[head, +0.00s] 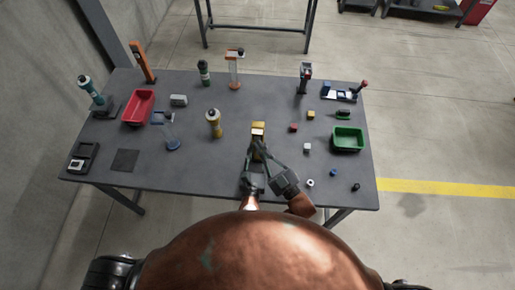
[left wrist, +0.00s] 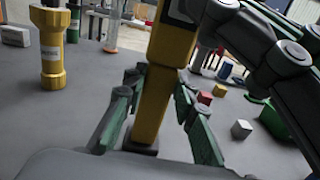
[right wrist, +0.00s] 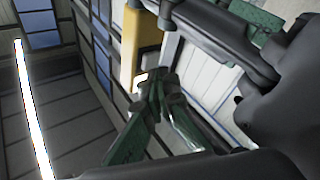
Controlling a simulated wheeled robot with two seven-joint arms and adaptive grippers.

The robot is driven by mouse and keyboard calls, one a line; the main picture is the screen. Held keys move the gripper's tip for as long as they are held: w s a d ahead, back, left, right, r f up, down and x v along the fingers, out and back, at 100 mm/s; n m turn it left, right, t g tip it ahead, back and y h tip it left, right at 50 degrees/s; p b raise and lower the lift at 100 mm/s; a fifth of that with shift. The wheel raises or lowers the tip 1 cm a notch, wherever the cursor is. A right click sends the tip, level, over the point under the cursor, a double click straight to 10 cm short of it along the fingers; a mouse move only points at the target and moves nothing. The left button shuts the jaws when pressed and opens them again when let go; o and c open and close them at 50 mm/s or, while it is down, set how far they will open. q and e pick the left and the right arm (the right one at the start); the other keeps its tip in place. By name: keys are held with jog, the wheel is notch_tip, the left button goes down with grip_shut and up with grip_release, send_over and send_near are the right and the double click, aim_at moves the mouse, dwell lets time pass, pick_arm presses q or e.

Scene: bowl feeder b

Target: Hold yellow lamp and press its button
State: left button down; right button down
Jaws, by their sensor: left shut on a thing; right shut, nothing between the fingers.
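The yellow lamp (head: 258,130) stands upright near the middle front of the table, and its yellow stem (left wrist: 164,85) fills the middle of the left wrist view. My left gripper (left wrist: 160,92) is shut on the stem, with a green finger on each side. My right gripper (head: 262,151) is shut and empty, its fingertips close to the lamp's upper part. In the right wrist view its closed fingertips (right wrist: 156,82) are beside the yellow lamp body (right wrist: 140,40) and a bright white patch. I cannot tell whether they touch. The button is not clear.
A yellow torch-like object (head: 213,124) stands left of the lamp. A blue-based stand (head: 171,143) is farther left. Small blocks, including a red one (head: 293,128) and a white one (head: 307,147), lie to the right, before a green bin (head: 348,147). A red bin (head: 138,121) is at the left.

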jog(key=shift+s, duration=0.1)
jog(key=shift+s, duration=2.95)
pick_arm(q)
jog(key=c, duration=1.5)
grip_release()
jog(key=s, duration=2)
jog(key=shift+a, duration=0.25)
pick_arm(e)
jog(key=shift+r, duration=0.2)
